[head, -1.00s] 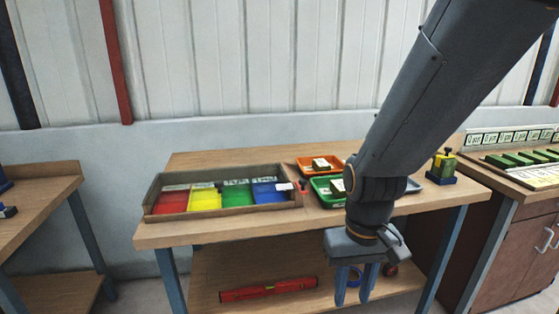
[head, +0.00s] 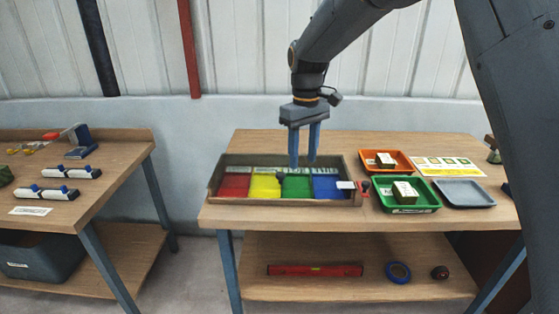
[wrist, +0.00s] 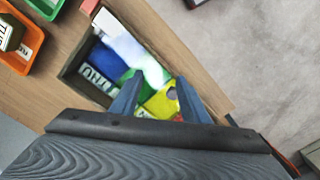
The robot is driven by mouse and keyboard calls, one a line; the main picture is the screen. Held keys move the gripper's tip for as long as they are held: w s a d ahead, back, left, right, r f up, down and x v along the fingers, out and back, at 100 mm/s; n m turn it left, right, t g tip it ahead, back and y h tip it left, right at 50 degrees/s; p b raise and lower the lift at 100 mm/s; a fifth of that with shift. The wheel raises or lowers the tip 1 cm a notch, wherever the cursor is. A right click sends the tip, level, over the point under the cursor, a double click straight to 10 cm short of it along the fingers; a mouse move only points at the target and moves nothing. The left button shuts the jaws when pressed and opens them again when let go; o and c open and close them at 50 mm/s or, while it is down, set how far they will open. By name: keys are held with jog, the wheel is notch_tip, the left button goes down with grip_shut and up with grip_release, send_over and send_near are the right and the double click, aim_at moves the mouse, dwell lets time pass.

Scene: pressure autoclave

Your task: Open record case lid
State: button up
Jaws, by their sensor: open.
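The record case (head: 285,201) is a shallow wooden box on the middle table, with red, yellow, green and blue sections inside. Its wooden side also shows in the wrist view (wrist: 74,60). A bright glare over the blue and green part there looks like a clear cover, but I cannot make out the lid's edges. A small dark knob (head: 281,176) shows between yellow and green. My gripper (head: 303,163) is open and empty, pointing down over the green and blue sections. In the wrist view its fingers (wrist: 160,80) are apart above the case.
A red-topped piece (head: 365,187) sits at the case's right end. An orange tray (head: 402,166), a green tray (head: 432,207) and a grey tray (head: 465,194) lie to the right. A red level (head: 315,270) and blue tape roll (head: 398,272) lie on the shelf below.

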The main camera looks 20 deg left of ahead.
jog(key=r+n, duration=0.1)
jog(key=r, duration=0.1)
send_over(281, 174)
jog(key=shift+f+p, duration=0.2)
jog(key=shift+p, duration=0.25)
jog(key=shift+a+f+n, duration=0.1)
jog(key=shift+f+n, duration=0.15)
jog(key=shift+n, duration=0.05)
jog(key=shift+f+p, duration=1.1)
jog(key=shift+f, duration=2.45)
grip_shut()
